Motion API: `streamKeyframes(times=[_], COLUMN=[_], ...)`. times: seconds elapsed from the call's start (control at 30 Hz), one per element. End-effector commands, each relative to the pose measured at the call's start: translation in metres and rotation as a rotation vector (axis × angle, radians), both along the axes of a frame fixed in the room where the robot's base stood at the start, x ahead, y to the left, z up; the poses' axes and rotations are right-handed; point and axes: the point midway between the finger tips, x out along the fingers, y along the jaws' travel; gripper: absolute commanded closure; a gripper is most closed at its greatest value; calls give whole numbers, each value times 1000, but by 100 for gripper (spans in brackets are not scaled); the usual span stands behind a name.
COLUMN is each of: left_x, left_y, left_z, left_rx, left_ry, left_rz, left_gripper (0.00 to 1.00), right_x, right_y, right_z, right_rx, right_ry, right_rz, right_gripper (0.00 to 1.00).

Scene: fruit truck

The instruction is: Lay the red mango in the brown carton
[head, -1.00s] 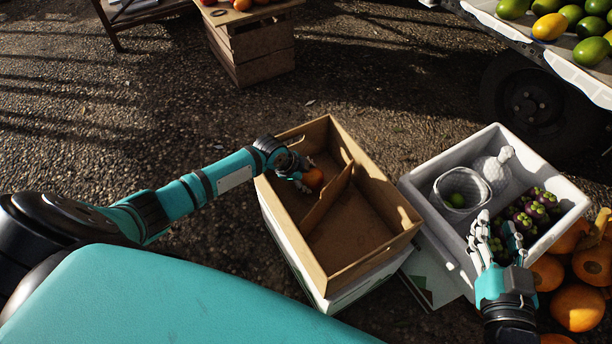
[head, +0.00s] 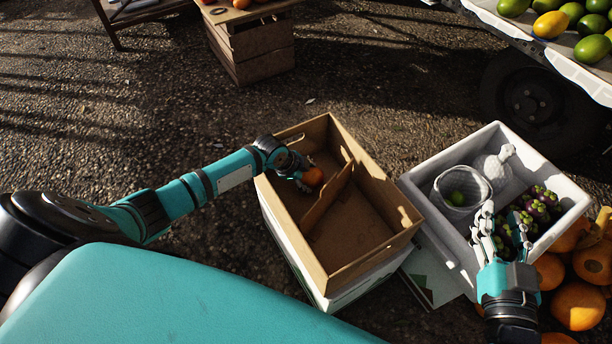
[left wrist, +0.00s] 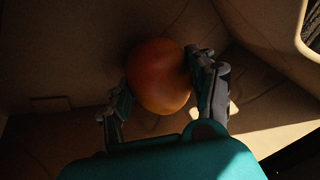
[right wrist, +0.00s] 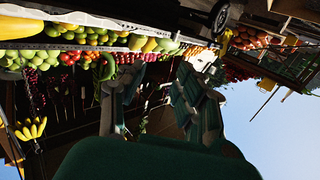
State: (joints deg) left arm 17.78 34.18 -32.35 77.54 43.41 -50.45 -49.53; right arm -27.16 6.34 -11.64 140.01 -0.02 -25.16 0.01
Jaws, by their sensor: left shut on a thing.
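The red mango (head: 313,177), orange-red and rounded, is inside the far left compartment of the brown carton (head: 378,255). It also shows in the left wrist view (left wrist: 160,78), between the fingers and close to the cardboard; I cannot tell whether it touches the floor. My left gripper (head: 303,178) is shut on the mango, with a finger on either side of it (left wrist: 162,85). The carton is open, with a divider (head: 328,200) across it. My right gripper (head: 497,222) is empty with its fingers spread, over the near part of the white crate.
Orange pumpkins (head: 577,305) lie at right. A wooden crate stand (head: 250,50) is behind. A wheel (head: 530,100) stands beyond the white crate.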

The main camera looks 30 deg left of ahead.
Motion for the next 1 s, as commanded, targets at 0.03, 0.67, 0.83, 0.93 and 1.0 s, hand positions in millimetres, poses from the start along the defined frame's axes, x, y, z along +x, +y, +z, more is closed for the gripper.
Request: streamKeyframes(times=[0.03,0.67,0.83,0.93,1.0], left_x=[0,1,1,1,1], left_y=[0,0,0,0,0], left_z=[0,-3,-4,-4,-5], left_rx=[-1,-1,-1,-1,-1], left_ry=[-1,-1,-1,-1,-1], left_rz=[0,0,0,0,0], left_gripper=[58,58,58,58,58], right_x=[0,1,2,2,2], right_y=[0,2,2,2,2], right_z=[0,10,12,13,14], right_rx=[1,13,16,17,18], right_ry=[-3,-51,-61,-67,-73], right_rz=[0,3,4,5,5], right_gripper=[67,67,67,67,67])
